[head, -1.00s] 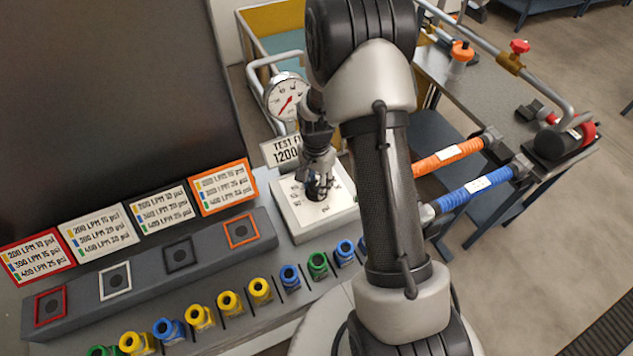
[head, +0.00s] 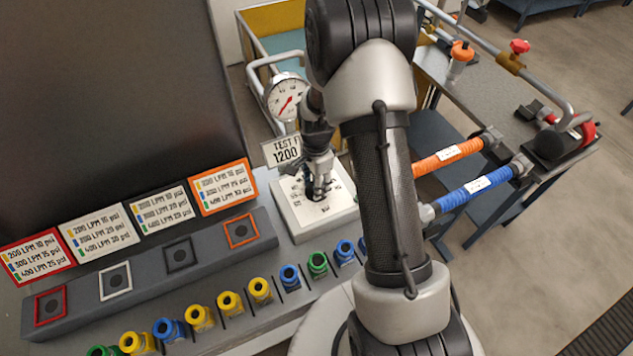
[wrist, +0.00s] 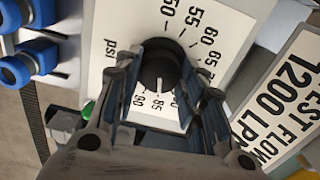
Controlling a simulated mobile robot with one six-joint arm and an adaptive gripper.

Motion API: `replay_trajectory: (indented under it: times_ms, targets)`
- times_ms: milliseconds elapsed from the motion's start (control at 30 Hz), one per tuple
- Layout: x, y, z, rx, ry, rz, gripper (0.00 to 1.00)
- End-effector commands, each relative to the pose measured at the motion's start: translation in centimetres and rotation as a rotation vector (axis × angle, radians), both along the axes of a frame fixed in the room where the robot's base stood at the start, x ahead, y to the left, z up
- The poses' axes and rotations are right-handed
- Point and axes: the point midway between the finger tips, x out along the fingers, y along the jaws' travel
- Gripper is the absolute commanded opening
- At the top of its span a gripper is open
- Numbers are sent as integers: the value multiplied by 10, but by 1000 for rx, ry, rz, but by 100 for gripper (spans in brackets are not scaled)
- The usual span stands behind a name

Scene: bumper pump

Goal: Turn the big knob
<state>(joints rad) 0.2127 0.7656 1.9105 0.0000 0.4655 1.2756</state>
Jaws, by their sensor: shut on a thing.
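The big knob (wrist: 157,68) is black and round, on a white dial plate (wrist: 118,48) marked in psi. In the wrist view its white pointer line points toward the 85 mark. My gripper (wrist: 168,78) has its fingers on both sides of the knob and is shut on it. In the head view, my gripper (head: 318,186) reaches down onto the white dial box (head: 337,219), and the fingers hide most of the knob.
A round pressure gauge (head: 287,98) and a "TEST FLOW 1200 LPM" sign (wrist: 285,98) stand close to the dial. Several yellow, blue and green fittings (head: 229,303) line the bench front. Orange (head: 448,158) and blue (head: 474,188) hoses are at the right.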

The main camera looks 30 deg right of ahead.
Motion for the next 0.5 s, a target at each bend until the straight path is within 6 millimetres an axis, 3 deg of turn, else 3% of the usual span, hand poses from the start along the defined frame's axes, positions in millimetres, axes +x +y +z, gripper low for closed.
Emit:
replay_trajectory:
  times_ms: [133, 167, 500]
  targets:
    - [0, 0, 0, 0, 0, 1, 13]
    - [0, 0, 0, 0, 0, 1, 38]
    - [0, 0, 0, 0, 0, 1, 58]
